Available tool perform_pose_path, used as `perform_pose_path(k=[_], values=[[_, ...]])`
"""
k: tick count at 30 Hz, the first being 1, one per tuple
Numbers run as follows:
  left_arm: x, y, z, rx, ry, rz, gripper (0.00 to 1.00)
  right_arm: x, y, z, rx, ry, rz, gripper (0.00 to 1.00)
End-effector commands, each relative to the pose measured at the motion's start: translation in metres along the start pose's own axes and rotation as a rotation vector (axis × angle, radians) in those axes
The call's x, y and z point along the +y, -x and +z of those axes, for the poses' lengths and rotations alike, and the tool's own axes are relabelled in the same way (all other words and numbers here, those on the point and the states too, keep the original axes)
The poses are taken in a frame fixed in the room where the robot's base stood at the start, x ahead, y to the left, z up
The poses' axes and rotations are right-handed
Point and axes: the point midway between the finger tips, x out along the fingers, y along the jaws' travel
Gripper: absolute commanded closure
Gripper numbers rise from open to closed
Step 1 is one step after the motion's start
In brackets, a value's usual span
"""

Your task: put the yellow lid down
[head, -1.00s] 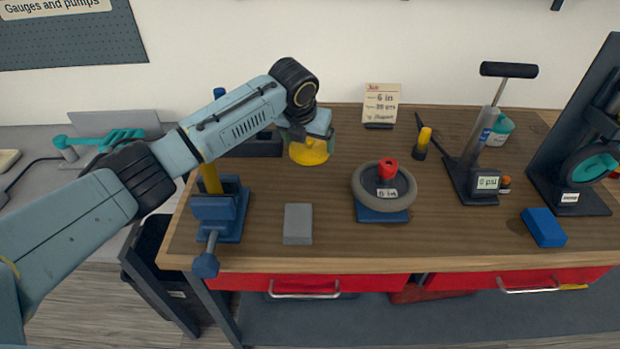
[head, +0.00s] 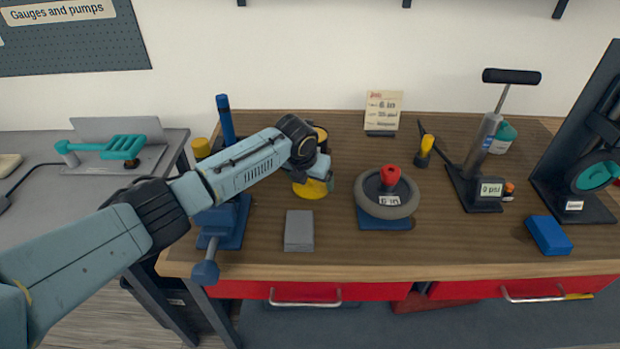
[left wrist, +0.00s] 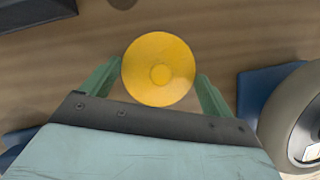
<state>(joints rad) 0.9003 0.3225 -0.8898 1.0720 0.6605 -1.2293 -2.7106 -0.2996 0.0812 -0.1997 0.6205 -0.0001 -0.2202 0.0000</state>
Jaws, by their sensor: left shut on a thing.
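The yellow lid (head: 312,189) is held by my left gripper (head: 318,178), low over the wooden bench, left of the wheel. My right gripper is not in view.
A grey block (head: 299,231) lies just in front of the lid. The wheel on a blue base (head: 386,196) stands to the right, and a blue vise (head: 228,222) to the left.

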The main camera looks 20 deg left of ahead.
Motion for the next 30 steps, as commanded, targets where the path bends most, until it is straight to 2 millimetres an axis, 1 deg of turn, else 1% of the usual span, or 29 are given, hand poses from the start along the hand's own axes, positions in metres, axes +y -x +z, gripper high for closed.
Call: perform_pose_path(k=[4, 5, 7, 14, 17, 19, 23, 30], values=[[0.000, -0.001, 0.000, 0.000, 0.000, 0.000, 0.35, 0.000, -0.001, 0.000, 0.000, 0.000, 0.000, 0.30], [0.000, -0.001, 0.000, 0.000, 0.000, 0.000, 0.09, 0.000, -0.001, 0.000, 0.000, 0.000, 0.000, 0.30], [0.000, 0.000, 0.000, 0.000, 0.001, 0.000, 0.00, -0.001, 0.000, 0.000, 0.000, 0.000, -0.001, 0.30], [0.000, 0.001, 0.000, -0.001, 0.001, 0.000, 0.00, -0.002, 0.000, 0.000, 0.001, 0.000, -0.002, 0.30], [0.000, 0.005, 0.001, -0.002, 0.000, -0.001, 0.00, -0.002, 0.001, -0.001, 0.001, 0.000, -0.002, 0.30], [0.000, 0.012, 0.002, -0.003, 0.001, -0.001, 0.00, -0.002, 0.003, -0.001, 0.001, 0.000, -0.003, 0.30], [0.000, 0.033, 0.002, -0.004, -0.001, -0.001, 0.00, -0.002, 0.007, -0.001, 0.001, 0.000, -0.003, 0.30], [0.001, 0.082, 0.002, -0.004, 0.000, 0.000, 0.00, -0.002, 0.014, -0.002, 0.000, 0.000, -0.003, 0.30]])
